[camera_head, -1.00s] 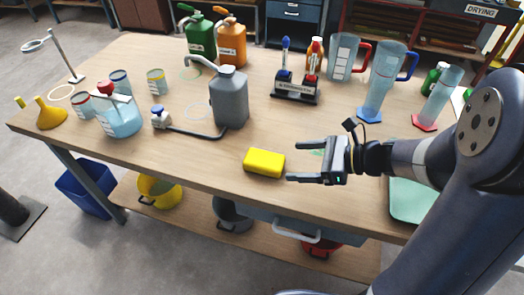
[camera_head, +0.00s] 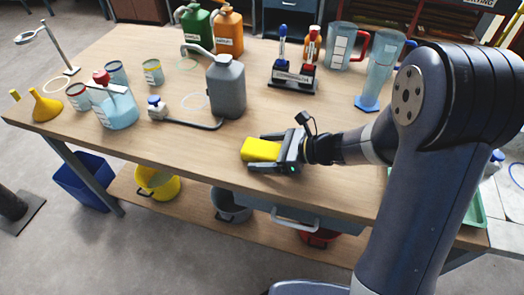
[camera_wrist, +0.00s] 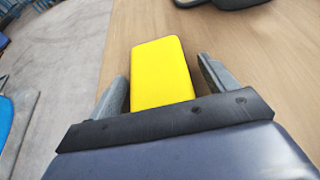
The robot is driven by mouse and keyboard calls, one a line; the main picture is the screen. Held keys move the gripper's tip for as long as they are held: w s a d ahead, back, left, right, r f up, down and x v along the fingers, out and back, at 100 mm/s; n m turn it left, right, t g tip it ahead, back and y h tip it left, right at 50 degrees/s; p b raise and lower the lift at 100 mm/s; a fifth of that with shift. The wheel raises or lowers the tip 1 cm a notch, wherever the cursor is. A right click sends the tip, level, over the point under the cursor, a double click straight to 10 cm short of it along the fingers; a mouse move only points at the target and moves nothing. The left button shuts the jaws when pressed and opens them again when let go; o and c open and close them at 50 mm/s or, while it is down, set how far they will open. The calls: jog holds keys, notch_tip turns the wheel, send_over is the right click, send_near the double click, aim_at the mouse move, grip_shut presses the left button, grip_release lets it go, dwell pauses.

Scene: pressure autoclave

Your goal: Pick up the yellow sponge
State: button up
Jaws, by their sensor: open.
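The yellow sponge (camera_head: 260,149) lies flat on the wooden table (camera_head: 160,75) near its front edge. My gripper (camera_head: 258,152) is low at the table, with one finger on each side of the sponge. In the wrist view, the sponge (camera_wrist: 161,75) sits between the two fingers of my gripper (camera_wrist: 160,90), with a gap at the right finger and a narrower one at the left. The jaws are open. The near end of the sponge is hidden behind the gripper's dark front edge.
A grey can (camera_head: 227,88) with a hose stands behind the sponge. The table's front edge is close. Bare table lies left of the sponge.

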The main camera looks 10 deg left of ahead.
jog(key=shift+c, duration=0.2)
jog(key=c, duration=1)
